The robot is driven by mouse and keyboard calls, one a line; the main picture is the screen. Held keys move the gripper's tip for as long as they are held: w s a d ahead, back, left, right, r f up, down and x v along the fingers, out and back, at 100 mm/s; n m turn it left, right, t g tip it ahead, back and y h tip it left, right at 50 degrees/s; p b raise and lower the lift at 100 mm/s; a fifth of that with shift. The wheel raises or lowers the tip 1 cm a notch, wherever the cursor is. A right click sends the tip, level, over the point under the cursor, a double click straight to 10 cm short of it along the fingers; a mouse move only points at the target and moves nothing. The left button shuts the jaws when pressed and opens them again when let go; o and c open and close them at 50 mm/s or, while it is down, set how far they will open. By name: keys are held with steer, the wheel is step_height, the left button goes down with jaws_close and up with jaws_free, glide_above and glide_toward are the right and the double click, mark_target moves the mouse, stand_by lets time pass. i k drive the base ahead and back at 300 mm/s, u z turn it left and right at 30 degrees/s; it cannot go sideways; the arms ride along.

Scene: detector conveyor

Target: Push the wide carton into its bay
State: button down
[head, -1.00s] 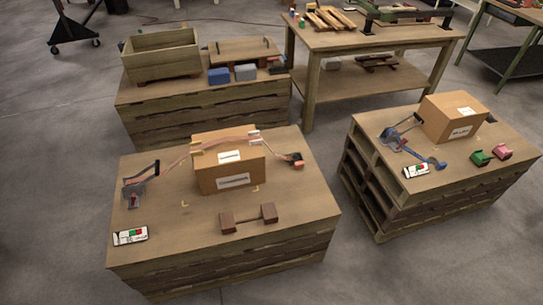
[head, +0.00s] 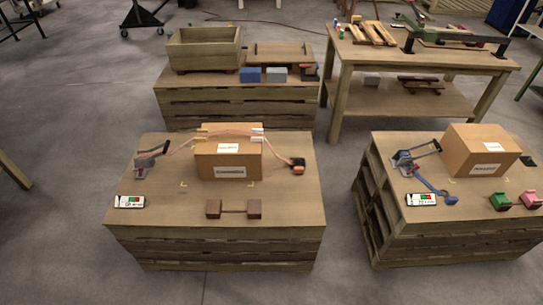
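Two brown cartons with white labels are in the head view, each on its own wooden pallet stack. One carton (head: 222,163) stands upright on the left stack (head: 270,210), behind yellow corner marks (head: 184,185). An orange strap runs across its top or back edge; which is unclear. The other carton (head: 470,156) stands on the right stack (head: 408,222), near a small yellow corner mark (head: 458,183). It looks slightly larger, but I cannot tell for certain which is the wide one. My gripper is not in view.
Beside the left carton are a lever tool (head: 148,163), an orange-black tool (head: 297,166), a display device (head: 130,202) and brown blocks (head: 213,208). A blue tool (head: 418,168) lies left of the right carton. Floor is clear between the stacks (head: 340,190).

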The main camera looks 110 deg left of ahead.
mark_target(229, 157)
steer(key=i, duration=0.5)
steer(key=u, duration=0.3)
steer(key=k, duration=0.15)
steer(key=u, duration=2.5)
steer(key=i, duration=0.3)
steer(key=u, duration=0.05)
